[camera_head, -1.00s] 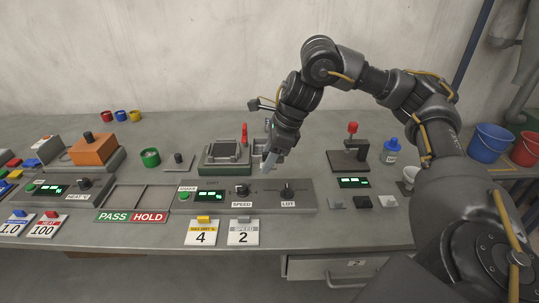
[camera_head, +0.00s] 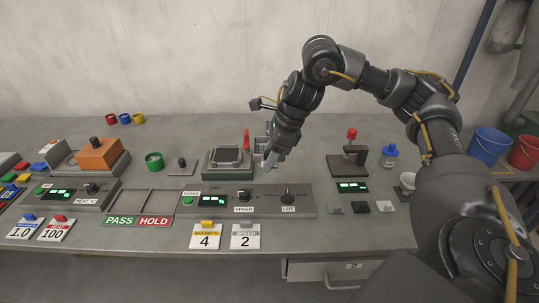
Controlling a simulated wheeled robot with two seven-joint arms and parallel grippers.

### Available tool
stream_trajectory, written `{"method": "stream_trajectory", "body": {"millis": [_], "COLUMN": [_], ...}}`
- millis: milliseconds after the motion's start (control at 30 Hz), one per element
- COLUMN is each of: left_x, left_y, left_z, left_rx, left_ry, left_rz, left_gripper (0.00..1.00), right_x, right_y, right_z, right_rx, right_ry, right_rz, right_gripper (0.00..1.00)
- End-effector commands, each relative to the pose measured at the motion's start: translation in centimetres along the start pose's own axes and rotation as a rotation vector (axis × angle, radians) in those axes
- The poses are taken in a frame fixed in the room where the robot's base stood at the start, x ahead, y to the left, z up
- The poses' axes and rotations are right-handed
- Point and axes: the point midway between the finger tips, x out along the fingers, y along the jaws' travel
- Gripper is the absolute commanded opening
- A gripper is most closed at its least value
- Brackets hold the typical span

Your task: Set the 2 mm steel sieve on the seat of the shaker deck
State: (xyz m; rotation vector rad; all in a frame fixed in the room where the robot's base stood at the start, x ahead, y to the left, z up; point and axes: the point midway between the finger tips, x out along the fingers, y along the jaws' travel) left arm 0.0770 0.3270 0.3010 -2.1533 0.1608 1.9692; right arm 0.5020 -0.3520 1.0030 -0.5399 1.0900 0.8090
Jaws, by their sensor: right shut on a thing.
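The shaker deck (camera_head: 213,172) is a green-edged unit behind the middle control panel, with a dark square seat (camera_head: 228,156) on top. A red lever (camera_head: 246,139) stands at its back right. My right gripper (camera_head: 271,160) points down just right of the deck, beside a grey upright stand (camera_head: 261,143). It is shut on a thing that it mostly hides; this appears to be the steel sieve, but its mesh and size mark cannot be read. My left gripper is out of view.
The control panel (camera_head: 265,209) with knobs lies in front of the deck.

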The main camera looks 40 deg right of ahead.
Motion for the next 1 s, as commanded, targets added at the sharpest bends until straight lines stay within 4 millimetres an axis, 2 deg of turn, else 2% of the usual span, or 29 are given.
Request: {"method": "stream_trajectory", "body": {"millis": [267, 367, 467, 600, 700, 833, 1000], "left_x": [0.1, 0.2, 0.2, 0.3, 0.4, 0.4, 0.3], "left_y": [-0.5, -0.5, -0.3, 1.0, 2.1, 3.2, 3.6], "left_z": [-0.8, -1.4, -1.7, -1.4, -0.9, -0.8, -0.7], "left_rx": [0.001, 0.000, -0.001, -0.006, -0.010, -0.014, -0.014], "left_ry": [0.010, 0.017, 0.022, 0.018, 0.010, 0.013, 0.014], "left_rz": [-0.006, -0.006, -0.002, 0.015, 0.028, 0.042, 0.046], "left_gripper": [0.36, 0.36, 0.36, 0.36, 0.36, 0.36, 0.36], "right_x": [0.6, 2.1, 4.5, 7.5, 9.1, 10.3, 10.6], "right_y": [0.5, 1.9, 4.3, 7.9, 9.9, 11.4, 12.0], "right_z": [0.4, 1.4, 2.5, 3.6, 3.7, 3.6, 3.5], "right_rx": [-0.048, -0.194, -0.429, -0.783, -0.992, -1.159, -1.224], "right_ry": [0.006, 0.021, 0.038, 0.039, 0.029, 0.010, 0.000], "right_rz": [0.018, 0.075, 0.167, 0.314, 0.403, 0.479, 0.507], "right_gripper": [0.00, 0.00, 0.00, 0.00, 0.00, 0.00, 0.00]}}
